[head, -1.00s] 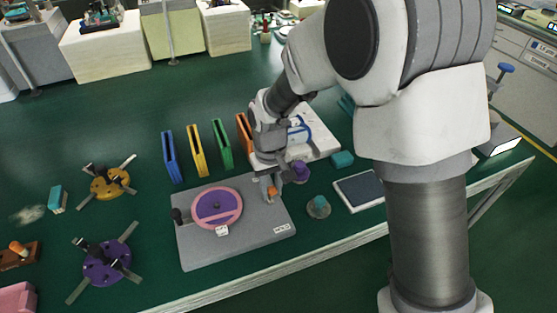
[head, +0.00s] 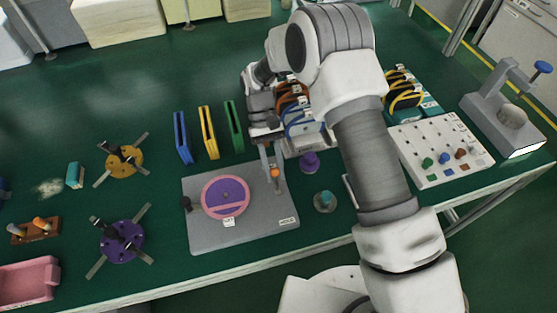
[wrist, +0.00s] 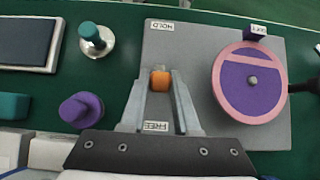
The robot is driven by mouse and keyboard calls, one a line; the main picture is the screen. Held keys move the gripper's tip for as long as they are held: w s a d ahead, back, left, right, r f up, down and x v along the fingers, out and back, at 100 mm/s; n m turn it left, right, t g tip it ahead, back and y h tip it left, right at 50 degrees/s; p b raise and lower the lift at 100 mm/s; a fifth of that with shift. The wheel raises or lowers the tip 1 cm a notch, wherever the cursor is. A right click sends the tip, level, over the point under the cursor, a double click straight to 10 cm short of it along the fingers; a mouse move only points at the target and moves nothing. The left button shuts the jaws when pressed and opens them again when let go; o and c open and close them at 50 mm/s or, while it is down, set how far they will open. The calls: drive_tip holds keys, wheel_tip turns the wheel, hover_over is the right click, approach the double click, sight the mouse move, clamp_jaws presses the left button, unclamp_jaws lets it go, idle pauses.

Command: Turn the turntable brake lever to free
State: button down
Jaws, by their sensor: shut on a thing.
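The turntable (head: 226,196) is a pink-rimmed purple disc on a grey base plate (head: 250,232); it also shows in the wrist view (wrist: 250,110). The brake lever's orange knob (head: 275,173) stands at the plate's right side. In the wrist view the knob (wrist: 160,82) sits between the fingertips of my gripper (wrist: 162,76), which is shut on it. A HOLD label (wrist: 161,27) lies beyond the knob and a FREE label (wrist: 157,126) lies between the fingers, nearer the palm. The knob is between the two labels. The lever's lower part is mostly hidden.
A purple knob (head: 309,162) and a teal-topped piece (head: 325,201) stand right of the plate. Blue (head: 182,137), yellow (head: 208,132) and green (head: 234,126) upright holders stand behind it. Two fixtures with arms, one purple (head: 116,240), are at left. A pink bin (head: 28,284) is front left.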

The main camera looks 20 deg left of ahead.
drive_tip(key=shift+w+a+f+g+h+b, duration=0.3)
drive_tip(key=shift+w+f+g+h, duration=0.15)
drive_tip(key=shift+g, duration=0.35)
drive_tip(key=shift+r, duration=0.15)
drive_tip(key=c, duration=0.6)
unclamp_jaws()
drive_tip(key=shift+c, duration=0.2)
drive_tip(key=p+v, duration=0.5)
drive_tip(key=v, duration=0.6)
drive_tip(key=shift+r, duration=0.2)
drive_tip(key=shift+w+a+p, duration=0.15)
drive_tip(key=shift+w+p, duration=0.05)
drive_tip(key=shift+p, duration=0.45)
